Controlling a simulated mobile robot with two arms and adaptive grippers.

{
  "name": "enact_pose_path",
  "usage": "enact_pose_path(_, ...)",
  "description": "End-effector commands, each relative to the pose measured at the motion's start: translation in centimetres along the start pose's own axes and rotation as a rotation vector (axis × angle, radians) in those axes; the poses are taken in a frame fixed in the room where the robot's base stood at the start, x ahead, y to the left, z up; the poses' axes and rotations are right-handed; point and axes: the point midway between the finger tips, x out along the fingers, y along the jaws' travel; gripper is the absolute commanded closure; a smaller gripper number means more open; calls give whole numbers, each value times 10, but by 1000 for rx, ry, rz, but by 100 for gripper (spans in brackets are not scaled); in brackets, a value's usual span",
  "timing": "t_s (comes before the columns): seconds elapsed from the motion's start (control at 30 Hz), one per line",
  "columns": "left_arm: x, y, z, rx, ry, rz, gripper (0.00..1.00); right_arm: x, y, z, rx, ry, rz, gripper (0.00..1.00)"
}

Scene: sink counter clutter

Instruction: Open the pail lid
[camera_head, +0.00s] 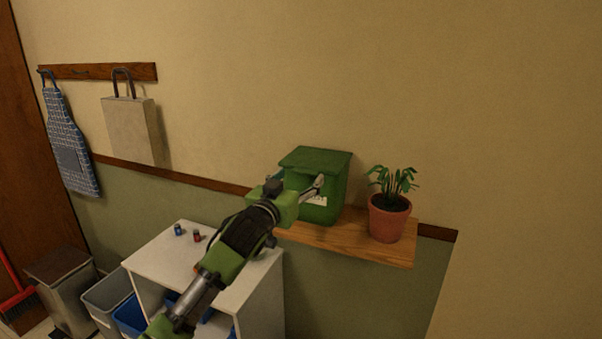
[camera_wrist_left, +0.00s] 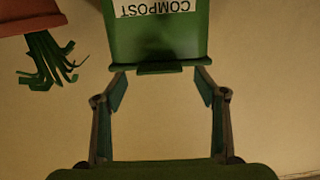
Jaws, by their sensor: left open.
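The green compost pail (camera_head: 335,190) stands on a wooden wall shelf, its lid (camera_head: 315,159) lying shut on top. In the left wrist view the pail (camera_wrist_left: 156,35) appears upside down with its COMPOST label, and the lid's front edge with a small tab (camera_wrist_left: 161,68) faces me. My left gripper (camera_head: 316,187) is in front of the pail and hides part of its front. In the left wrist view my left gripper (camera_wrist_left: 161,88) is open and empty, its fingertips apart near the lid edge; contact cannot be told. My right gripper is not in view.
A potted plant (camera_head: 389,217) stands right of the pail on the shelf (camera_head: 340,238). Below left is a white cabinet (camera_head: 165,256) with two small items on top. Bins (camera_head: 104,292) stand farther left. An apron (camera_head: 70,145) and a bag (camera_head: 131,130) hang on the wall.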

Motion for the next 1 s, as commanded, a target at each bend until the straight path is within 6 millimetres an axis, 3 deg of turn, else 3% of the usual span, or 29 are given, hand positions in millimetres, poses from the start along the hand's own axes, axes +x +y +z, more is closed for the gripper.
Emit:
enact_pose_path(0.2, 16, 1, 0, 0, -1, 1, 35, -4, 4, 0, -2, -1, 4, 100)
enact_pose_path(0.57, 18, 1, 0, 0, 0, 1, 35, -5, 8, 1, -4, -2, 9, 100)
enact_pose_path(0.8, 18, 0, 0, 0, 0, 1, 91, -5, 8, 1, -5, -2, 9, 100)
enact_pose_path(1.0, 18, 1, -4, 0, 0, 1, 91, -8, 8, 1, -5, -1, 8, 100)
